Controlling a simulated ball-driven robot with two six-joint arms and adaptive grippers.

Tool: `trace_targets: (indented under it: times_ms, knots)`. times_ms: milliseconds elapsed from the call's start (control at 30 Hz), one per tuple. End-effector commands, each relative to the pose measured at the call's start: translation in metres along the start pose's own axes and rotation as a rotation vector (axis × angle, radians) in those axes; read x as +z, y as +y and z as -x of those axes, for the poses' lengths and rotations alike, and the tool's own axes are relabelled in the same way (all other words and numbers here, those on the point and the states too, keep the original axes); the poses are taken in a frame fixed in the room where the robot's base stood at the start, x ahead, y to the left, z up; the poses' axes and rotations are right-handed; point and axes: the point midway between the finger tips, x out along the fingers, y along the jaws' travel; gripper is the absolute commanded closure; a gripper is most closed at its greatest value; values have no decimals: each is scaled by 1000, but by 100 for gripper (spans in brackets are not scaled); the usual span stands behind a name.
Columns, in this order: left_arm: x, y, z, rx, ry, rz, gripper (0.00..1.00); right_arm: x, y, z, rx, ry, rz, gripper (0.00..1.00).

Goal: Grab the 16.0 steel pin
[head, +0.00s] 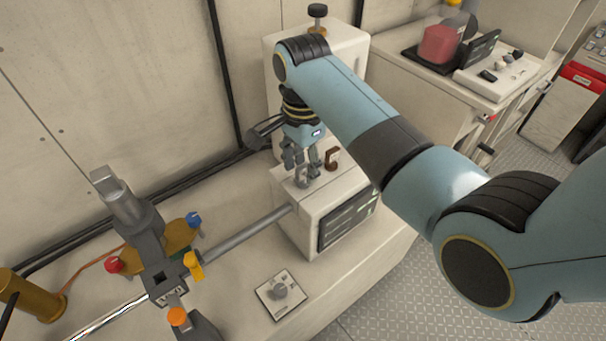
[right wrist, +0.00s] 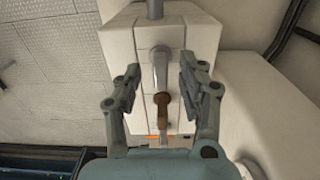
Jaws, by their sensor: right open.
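My right gripper (head: 303,163) hangs over the top of a white box-shaped device (head: 290,218), fingers pointing down and spread. Two small upright pieces stand on this top. The grey metallic one (head: 302,178) looks like the steel pin; no size marking is readable. The brown one (head: 332,159) is beside it, on the right. In the right wrist view, the open fingers lie left and right of the grey piece (right wrist: 160,68) and the brown piece (right wrist: 163,103), with visible gaps. I cannot tell the fingertips' height above them. My left gripper is out of view.
A grey rod (head: 243,234) runs from the device to a stand with coloured knobs (head: 165,248). A small plate with a knob (head: 282,294) lies in front. A taller white block (head: 330,60) stands behind. A brass cylinder (head: 28,295) is at far left.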

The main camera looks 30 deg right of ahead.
Motion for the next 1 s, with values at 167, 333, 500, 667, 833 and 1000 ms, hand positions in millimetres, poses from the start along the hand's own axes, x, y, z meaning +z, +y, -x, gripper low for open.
trace_targets:
  times_ms: [167, 333, 500, 667, 833, 1000]
  knots:
    - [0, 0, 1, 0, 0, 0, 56, 0, 0, -10, -1, 0, 0, 60]
    - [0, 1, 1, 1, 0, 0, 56, 0, 0, -10, -1, 0, 0, 62]
    - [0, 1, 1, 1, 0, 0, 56, 0, 0, -9, -1, 1, 0, 84]
    - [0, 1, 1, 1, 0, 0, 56, 0, 0, -9, -1, 1, 0, 100]
    - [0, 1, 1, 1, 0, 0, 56, 0, 0, -9, -2, 1, 0, 100]
    - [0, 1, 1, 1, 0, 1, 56, 0, -1, -8, -2, 1, 0, 100]
